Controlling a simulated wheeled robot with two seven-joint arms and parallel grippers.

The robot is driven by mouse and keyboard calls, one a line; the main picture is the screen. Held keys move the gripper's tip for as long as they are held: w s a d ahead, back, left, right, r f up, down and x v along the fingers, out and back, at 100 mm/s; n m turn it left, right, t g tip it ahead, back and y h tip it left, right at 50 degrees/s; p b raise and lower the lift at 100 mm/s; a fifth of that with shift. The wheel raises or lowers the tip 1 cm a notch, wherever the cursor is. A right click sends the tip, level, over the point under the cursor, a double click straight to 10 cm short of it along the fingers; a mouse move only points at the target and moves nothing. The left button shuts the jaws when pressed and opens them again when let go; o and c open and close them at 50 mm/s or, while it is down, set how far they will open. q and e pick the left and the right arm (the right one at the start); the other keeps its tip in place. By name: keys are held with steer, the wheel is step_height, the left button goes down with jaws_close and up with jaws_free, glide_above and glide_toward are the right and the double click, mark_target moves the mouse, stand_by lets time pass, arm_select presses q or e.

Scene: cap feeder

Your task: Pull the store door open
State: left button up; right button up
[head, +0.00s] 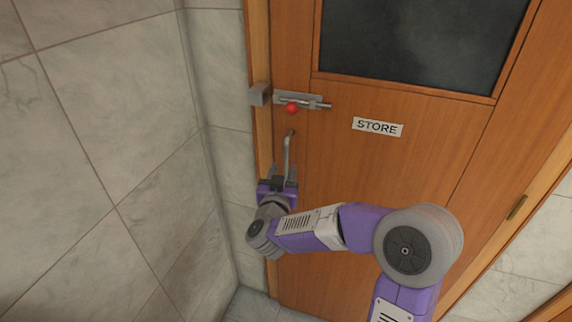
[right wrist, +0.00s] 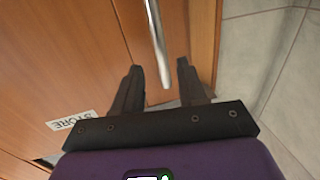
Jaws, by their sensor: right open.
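The wooden store door (head: 345,160) stands shut in its frame, with a dark window and a white STORE label (head: 377,127). Its metal bar handle (head: 288,152) is upright near the left edge. My right gripper (head: 285,176) is open at the lower part of the handle. In the right wrist view the handle (right wrist: 157,40) runs down between the two spread fingers (right wrist: 159,80), and I see a gap on each side. A bolt (head: 300,101) with a red knob (head: 292,108) is above the handle; its rod sticks out to the right. My left gripper is out of view.
A grey keeper block (head: 259,95) sits on the left door frame beside the bolt. A tiled wall (head: 110,150) stands close on the left. A hinge (head: 517,207) shows on the right side of the door. Some tiled floor (head: 250,306) shows below.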

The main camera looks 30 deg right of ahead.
mark_target(286, 160)
steer(key=x, duration=0.6)
steer(key=shift+w+d+f, duration=0.1)
steer(key=shift+w, duration=0.15)
jaws_close()
